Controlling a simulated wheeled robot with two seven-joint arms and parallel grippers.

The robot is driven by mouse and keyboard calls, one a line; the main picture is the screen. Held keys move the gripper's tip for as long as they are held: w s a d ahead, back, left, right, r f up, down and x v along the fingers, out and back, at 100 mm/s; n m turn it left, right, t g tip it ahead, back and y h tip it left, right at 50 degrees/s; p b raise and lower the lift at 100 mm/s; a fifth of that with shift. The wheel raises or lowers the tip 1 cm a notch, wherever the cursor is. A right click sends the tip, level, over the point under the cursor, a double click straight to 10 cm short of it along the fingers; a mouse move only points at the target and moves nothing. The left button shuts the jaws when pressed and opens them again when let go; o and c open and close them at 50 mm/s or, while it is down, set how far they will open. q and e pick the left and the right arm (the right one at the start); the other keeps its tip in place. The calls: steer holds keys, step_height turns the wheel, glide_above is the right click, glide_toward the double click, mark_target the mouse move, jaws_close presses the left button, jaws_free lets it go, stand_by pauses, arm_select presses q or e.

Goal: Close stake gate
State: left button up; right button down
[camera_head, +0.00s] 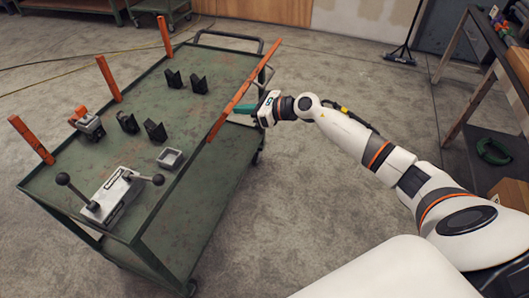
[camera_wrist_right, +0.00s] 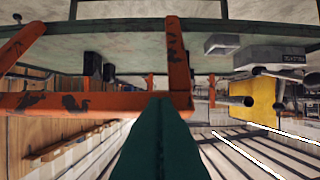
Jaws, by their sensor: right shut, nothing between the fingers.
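The stake gate is a long orange bar (camera_head: 245,88) along the right edge of the green cart. In the right wrist view the bar (camera_wrist_right: 75,104) runs level from the left to the middle, joined to orange uprights beside the cart edge. My right gripper (camera_head: 240,109) is at the outer side of the bar, near its middle in the head view. Its teal fingers (camera_wrist_right: 160,104) are shut and empty, with tips at the bar's end in the wrist view. I cannot tell whether they touch it. My left gripper is out of view.
The green cart (camera_head: 85,160) carries several black blocks (camera_head: 155,130), a clamp (camera_head: 88,122), a grey lever box (camera_head: 113,194) and a small tray (camera_head: 171,159). Orange stakes (camera_head: 108,78) stand along its left edge. The floor (camera_head: 300,190) right of the cart is clear. A workbench (camera_head: 458,75) stands far right.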

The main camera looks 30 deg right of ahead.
mark_target(231, 107)
steer(key=w+a+r+g+h+p, duration=0.1)
steer(key=p, duration=0.3)
steer(key=w+a+r+g+p, duration=0.1)
steer(key=r+p, duration=0.1)
steer(key=p, duration=0.2)
steer(key=shift+w+a+r+h+p, duration=0.15)
steer(key=shift+w+a+h+p, duration=0.1)
steer(key=shift+w+h+p, duration=0.15)
steer(key=shift+g+h, duration=0.6)
steer(key=shift+g, duration=0.1)
steer(key=w+a, duration=0.1)
steer(key=w+a+p, duration=0.1)
steer(key=w+a, duration=0.1)
steer(key=shift+w+r, duration=0.3)
steer(key=shift+w, duration=0.1)
